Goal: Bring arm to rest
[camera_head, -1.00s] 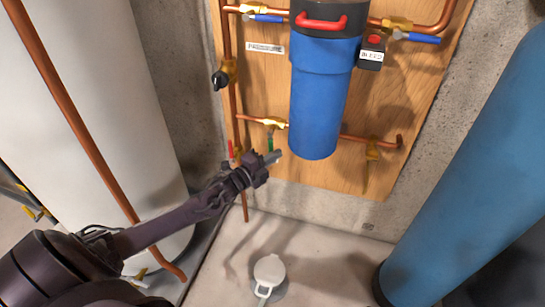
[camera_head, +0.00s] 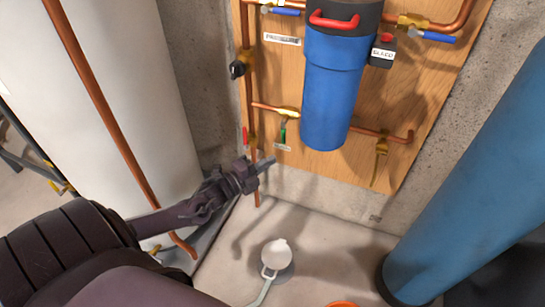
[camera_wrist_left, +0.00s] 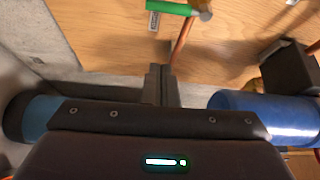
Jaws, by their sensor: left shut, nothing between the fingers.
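My left gripper (camera_head: 266,163) reaches in from the left in the head view, in front of the lower part of the wooden panel (camera_head: 395,115). Its fingers are shut with nothing between them. In the left wrist view the closed fingers (camera_wrist_left: 161,84) stand in front of the panel's lower edge. The green-handled valve (camera_head: 283,132) is above and right of the fingertips, apart from them; its green handle (camera_wrist_left: 172,7) shows at the top of the wrist view. My right gripper is not in view.
A blue filter housing (camera_head: 331,90) hangs on the panel. A white tank (camera_head: 135,90) with a copper pipe stands left, a large blue cylinder (camera_head: 475,180) right. A white funnel-like piece (camera_head: 276,253) is on the floor, and an orange rim (camera_head: 342,304) shows at the bottom edge.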

